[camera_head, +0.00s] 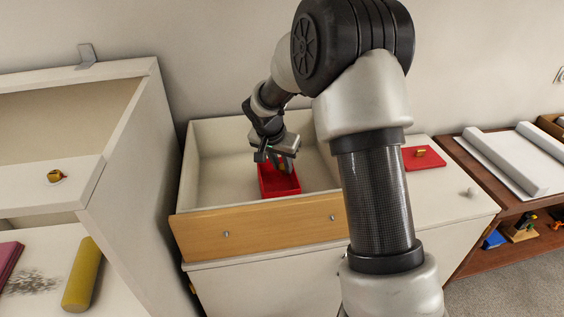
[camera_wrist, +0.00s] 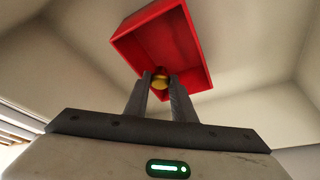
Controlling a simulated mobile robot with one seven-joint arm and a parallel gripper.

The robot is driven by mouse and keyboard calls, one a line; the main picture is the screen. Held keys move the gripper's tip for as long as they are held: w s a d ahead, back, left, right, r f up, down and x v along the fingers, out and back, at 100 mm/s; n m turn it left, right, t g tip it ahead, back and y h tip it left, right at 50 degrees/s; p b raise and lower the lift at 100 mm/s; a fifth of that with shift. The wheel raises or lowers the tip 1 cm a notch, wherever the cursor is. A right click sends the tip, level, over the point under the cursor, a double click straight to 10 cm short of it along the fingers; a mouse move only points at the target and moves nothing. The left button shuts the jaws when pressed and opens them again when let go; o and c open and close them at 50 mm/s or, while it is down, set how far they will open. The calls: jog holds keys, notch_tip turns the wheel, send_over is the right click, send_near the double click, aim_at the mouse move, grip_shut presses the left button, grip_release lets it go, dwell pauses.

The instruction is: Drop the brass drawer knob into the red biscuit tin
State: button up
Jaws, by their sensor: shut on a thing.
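The red biscuit tin (camera_head: 281,184) is an open box standing inside the pulled-out drawer. It also shows in the wrist view (camera_wrist: 147,24), beyond my fingertips. My gripper (camera_head: 287,168) is over the tin, pointing down. In the wrist view my gripper (camera_wrist: 160,83) is shut on a small brass-coloured knob (camera_wrist: 160,80), held between the fingertips. The knob appears in front of the tin's opening; its exact height over the tin floor is hard to tell. In the head view the fingers hide the knob.
The open drawer (camera_head: 255,240) has a wooden front and pale walls around the tin.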

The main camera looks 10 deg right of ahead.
jog(key=o, duration=1.1)
jog(key=p+v, duration=0.1)
jog(key=v, duration=1.6)
jog(key=shift+r, duration=0.3)
